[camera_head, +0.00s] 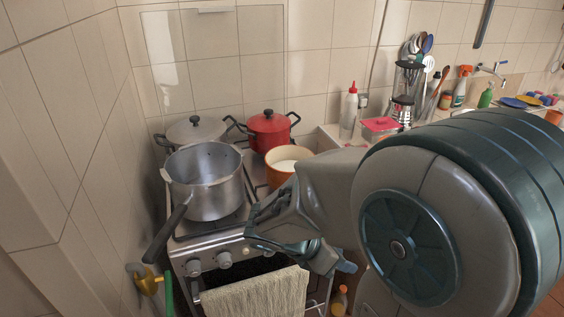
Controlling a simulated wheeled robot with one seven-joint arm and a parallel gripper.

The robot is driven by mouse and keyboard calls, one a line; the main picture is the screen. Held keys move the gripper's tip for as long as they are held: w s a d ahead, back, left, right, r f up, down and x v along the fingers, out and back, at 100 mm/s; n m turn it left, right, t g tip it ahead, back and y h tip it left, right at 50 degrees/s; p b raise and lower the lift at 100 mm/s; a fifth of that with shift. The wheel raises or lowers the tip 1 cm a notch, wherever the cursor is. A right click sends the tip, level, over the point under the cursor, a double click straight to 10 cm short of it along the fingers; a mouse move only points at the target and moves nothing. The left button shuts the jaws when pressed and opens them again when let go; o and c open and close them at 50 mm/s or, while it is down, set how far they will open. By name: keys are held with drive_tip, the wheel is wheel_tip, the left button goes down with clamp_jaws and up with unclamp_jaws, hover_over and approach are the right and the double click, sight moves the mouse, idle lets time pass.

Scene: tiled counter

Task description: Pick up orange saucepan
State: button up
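The orange saucepan (281,178) stands on the stove at its right side, behind my gripper. Its orange outer wall and pale inside show, and its lower right part is hidden by my arm. I cannot see its handle. My gripper (262,232) is in front of the stove, nearer to me than the orange saucepan and lower in the picture. Its fingers are dark and partly hidden by the wrist, so I cannot tell how far apart they are. I see nothing clearly held in it.
A large steel saucepan (205,190) stands front left on the stove (235,228), its black handle toward me. A grey lidded pot (196,132) and a red lidded pot (269,130) stand behind. A towel (256,297) hangs in front. Bottles and utensils crowd the counter at right.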

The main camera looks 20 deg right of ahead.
drive_tip(key=w+a+r+n+t+h+p, duration=0.15)
drive_tip(key=w+n+t, duration=0.5)
drive_tip(key=n, duration=0.65)
drive_tip(key=w+a+r+n+t+h+p, duration=0.1)
drive_tip(key=w+a+n+t+h, duration=0.3)
drive_tip(key=w+n, duration=0.6)
drive_tip(key=w+d, duration=0.2)
drive_tip(key=d, duration=0.1)
drive_tip(key=w+d+n+y, duration=0.1)
drive_tip(key=w+d, duration=0.1)
drive_tip(key=d, duration=0.2)
drive_tip(key=w+d+n+t+p, duration=0.1)
drive_tip(key=w+d, duration=0.2)
drive_tip(key=d, duration=0.1)
drive_tip(key=shift+f, duration=0.4)
clamp_jaws()
